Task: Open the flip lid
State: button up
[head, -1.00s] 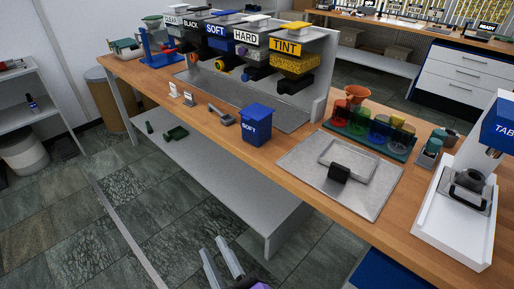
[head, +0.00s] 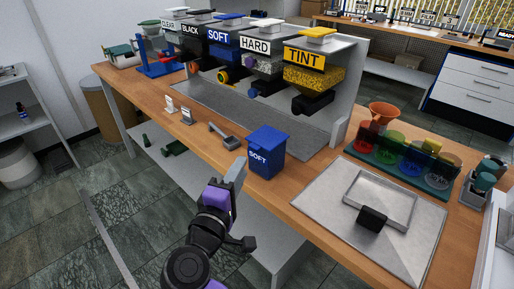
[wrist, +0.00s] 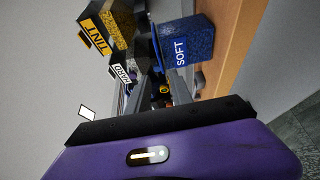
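A blue bin labelled SOFT (head: 266,157) stands upright on the wooden bench near its front edge, with a flat blue lid (head: 268,137) shut on top. In the wrist view the bin (wrist: 188,42) lies sideways, just beyond my fingers. My gripper (head: 237,172) is just left of the bin, in front of the bench edge. Its fingers show edge-on in the head view. In the wrist view the gripper (wrist: 160,90) has a gap between its fingers and holds nothing. I cannot tell whether a finger touches the bin.
Dispensers (head: 310,75) labelled CLEAR to TINT stand behind on a metal rack. A metal plate with a tray (head: 345,203) is to the right, near coloured cups (head: 410,160).

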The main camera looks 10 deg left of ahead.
aim_at(256, 145)
jog(key=x, duration=0.8)
jog(key=shift+d, duration=0.15)
jog(key=shift+s+f, duration=0.1)
grip_shut()
jog(key=shift+f, duration=0.15)
dwell(1.0)
